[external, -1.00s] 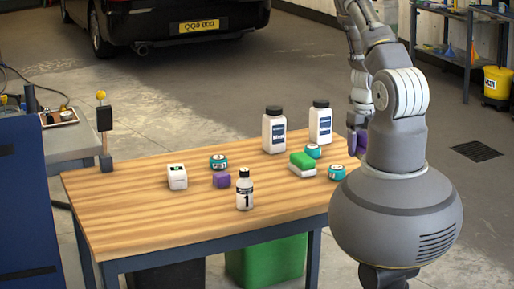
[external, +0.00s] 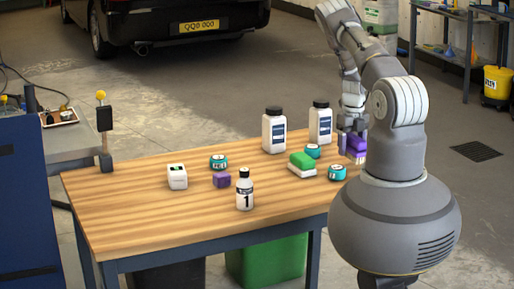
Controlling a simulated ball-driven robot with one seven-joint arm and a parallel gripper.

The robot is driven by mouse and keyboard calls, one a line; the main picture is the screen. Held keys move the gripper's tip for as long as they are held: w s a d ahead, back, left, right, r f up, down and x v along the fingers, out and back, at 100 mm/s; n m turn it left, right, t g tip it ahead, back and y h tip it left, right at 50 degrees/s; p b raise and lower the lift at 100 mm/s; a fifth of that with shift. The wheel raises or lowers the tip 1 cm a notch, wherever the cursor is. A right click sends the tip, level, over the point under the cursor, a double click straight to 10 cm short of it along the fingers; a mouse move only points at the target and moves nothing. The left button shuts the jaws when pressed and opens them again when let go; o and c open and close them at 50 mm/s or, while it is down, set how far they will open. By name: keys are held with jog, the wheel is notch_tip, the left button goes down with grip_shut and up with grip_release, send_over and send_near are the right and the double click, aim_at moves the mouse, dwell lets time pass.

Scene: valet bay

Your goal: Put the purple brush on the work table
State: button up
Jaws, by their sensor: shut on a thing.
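The purple brush (external: 356,144) is held in my gripper (external: 352,128) at the right end of the work table (external: 150,215). My gripper points down and is shut on the brush. The brush shows a purple body with a paler underside. It is close to the table's right edge, partly beside my arm, and I cannot tell whether it touches the top. A smaller purple block (external: 222,181) lies mid-table.
Two white bottles (external: 274,132) (external: 320,123), a green-and-white sponge (external: 302,163) and teal tins (external: 337,172) stand near the gripper. A small bottle (external: 245,190) and a white box (external: 177,177) stand further left. The table's left and front areas are clear.

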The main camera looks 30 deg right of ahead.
aim_at(350, 153)
jog(key=shift+w+d+f, duration=0.1)
jog(key=shift+w+d, duration=0.1)
jog(key=shift+w, duration=0.25)
jog(key=shift+w+d+f, duration=0.1)
jog(key=shift+w+d, duration=0.1)
jog(key=shift+w, duration=0.2)
notch_tip(350, 153, down, 3)
jog(key=shift+f+b, duration=0.1)
jog(key=shift+b, duration=0.85)
jog(key=shift+f, duration=0.1)
jog(key=shift+c, duration=0.5)
jog(key=o, duration=1.3)
